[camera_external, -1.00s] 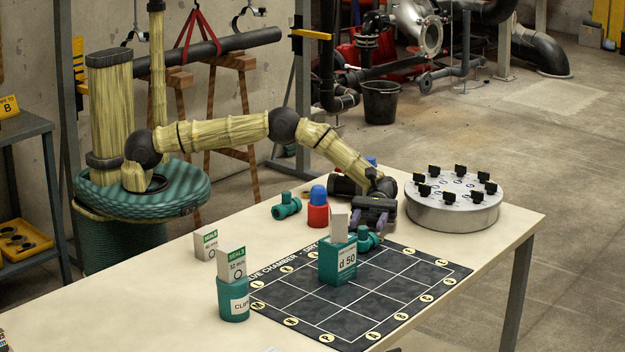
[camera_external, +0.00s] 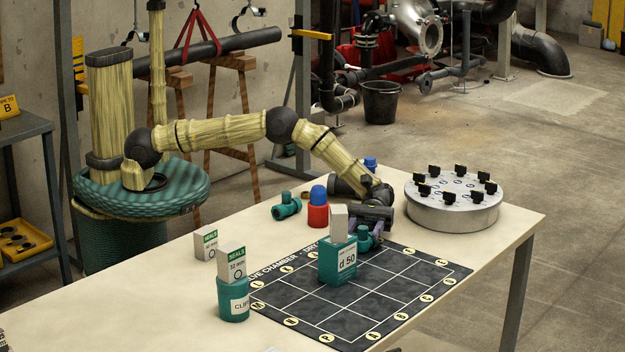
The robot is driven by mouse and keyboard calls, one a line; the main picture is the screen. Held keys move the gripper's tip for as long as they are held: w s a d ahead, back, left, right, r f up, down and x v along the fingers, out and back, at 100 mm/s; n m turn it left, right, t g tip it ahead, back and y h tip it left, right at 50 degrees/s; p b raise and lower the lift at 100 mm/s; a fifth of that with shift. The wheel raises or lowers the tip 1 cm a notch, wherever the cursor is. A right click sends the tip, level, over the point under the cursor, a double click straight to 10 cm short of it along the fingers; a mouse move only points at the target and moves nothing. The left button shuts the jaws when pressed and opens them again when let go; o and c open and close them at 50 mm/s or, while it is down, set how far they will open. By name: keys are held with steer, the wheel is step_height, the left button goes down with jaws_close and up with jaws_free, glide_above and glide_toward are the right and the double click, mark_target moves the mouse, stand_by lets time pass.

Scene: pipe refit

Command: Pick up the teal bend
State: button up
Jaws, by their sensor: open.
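A small teal pipe fitting (camera_external: 364,240) stands on the dark grid mat, just behind and right of the teal d 50 box (camera_external: 336,265), which hides part of it. Another teal fitting (camera_external: 286,206) lies on the table further left, beside the red and blue piece. Both are small here, and I cannot tell for certain which is the bend. My gripper (camera_external: 369,230) points down over the fitting by the box. Its purple fingers are apart, close around or beside that fitting; contact cannot be made out.
A red cylinder with a blue top (camera_external: 317,208) stands left of my gripper. A round grey turntable with black clips (camera_external: 452,211) is at the right. A teal clip tub (camera_external: 233,303) and white seal boxes (camera_external: 206,243) stand front left. The grid mat (camera_external: 400,290) is mostly bare.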

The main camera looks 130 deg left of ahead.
mark_target(363, 226)
steer(key=shift+c, duration=0.2)
jaws_close()
step_height(363, 226, up, 10)
stand_by(0.7)
stand_by(0.3)
